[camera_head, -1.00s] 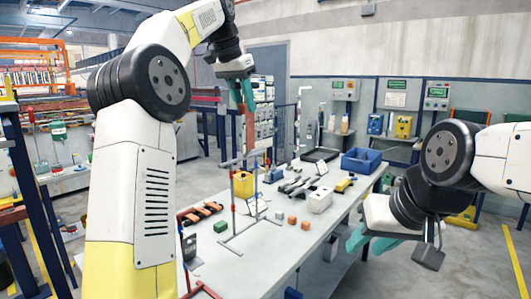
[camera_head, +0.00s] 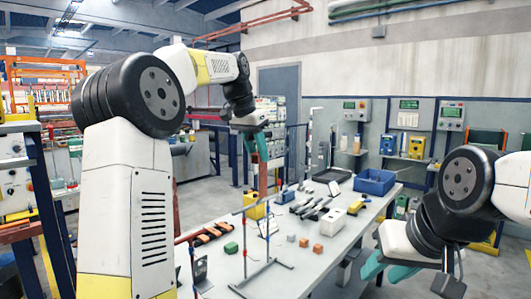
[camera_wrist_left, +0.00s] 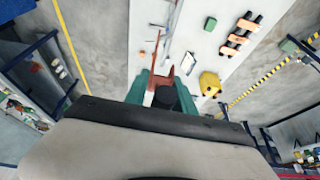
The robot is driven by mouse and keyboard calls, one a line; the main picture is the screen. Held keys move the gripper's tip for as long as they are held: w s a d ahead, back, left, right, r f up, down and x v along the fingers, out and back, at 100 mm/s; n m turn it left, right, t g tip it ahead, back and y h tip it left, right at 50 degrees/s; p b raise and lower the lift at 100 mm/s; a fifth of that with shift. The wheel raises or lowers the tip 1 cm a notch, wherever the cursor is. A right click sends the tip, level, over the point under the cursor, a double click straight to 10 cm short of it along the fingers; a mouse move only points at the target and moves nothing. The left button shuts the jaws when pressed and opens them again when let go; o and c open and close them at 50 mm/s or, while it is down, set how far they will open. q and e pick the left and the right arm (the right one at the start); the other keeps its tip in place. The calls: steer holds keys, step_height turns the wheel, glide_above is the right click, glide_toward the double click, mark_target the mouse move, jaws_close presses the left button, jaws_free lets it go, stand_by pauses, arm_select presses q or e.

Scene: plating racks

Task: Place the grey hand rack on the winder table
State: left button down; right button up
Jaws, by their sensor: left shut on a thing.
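The grey hand rack (camera_head: 243,240) is a thin frame with uprights, a crossbar, a foot bar and a red-orange upper piece. My left gripper (camera_head: 257,146) is shut on this upper piece, with the rack hanging roughly upright below. In the left wrist view the red piece lies between the teal fingers (camera_wrist_left: 163,88), with thin grey bars beyond. The rack is over the long pale winder table (camera_head: 300,268); I cannot tell whether its foot touches the top. My right gripper (camera_head: 385,270) is open and empty, off the table's right side.
A green block (camera_head: 231,247), orange blocks (camera_head: 318,249) and an orange-and-black item (camera_head: 210,234) lie near the rack. A yellow container (camera_head: 255,210), white box (camera_head: 332,221) and blue crate (camera_head: 375,182) stand farther back. Thin red poles stand at the table's left.

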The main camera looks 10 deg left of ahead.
arm_select(q)
steer(key=c, duration=1.1)
jaws_free()
steer(key=shift+f, duration=0.15)
steer(key=shift+o, duration=0.2)
